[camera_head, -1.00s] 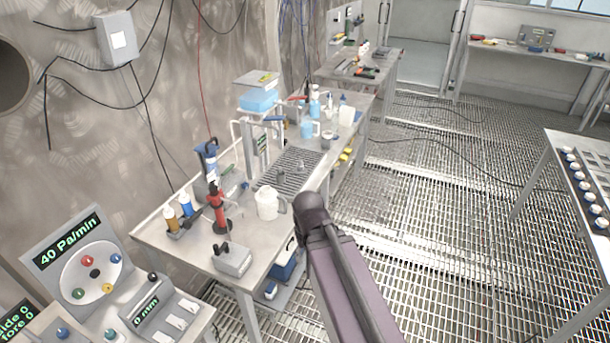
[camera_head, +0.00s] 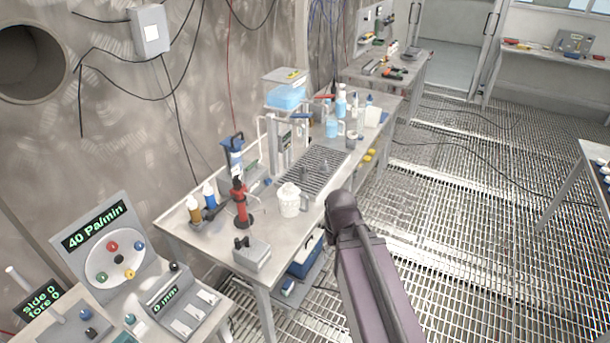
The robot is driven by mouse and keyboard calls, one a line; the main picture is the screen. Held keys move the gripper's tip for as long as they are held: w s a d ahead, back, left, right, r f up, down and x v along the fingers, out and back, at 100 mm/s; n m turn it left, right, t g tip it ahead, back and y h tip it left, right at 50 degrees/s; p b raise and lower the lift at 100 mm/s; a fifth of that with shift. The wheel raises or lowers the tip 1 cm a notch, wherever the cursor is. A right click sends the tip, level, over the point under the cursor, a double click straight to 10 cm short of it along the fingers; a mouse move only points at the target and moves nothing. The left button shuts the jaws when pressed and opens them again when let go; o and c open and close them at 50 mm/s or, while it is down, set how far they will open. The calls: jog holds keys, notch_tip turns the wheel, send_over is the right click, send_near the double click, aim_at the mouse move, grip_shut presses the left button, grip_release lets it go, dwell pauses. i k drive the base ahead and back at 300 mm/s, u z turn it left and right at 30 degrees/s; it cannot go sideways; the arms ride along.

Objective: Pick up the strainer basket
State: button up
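A small white container with a lumpy or perforated-looking wall (camera_head: 289,201) stands upright on the near half of the long steel bench (camera_head: 290,237). It may be the strainer basket, but it is too small to be sure. My dark and purple arm rises from the bottom of the view, just right of the bench's front edge. Its end is near the white container in the picture, with a gap between them. My gripper's fingers do not show.
A red hand pump (camera_head: 241,205), brown and blue bottles (camera_head: 194,209) and a grey box (camera_head: 252,253) stand around the container. A slatted drain grate (camera_head: 320,172) lies behind it. A control console (camera_head: 120,262) stands at the left. Grating floor is open at the right.

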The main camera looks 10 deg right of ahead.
aim_at(304, 173)
jog(key=u, duration=0.05)
jog(key=i, duration=1)
jog(key=z, duration=0.05)
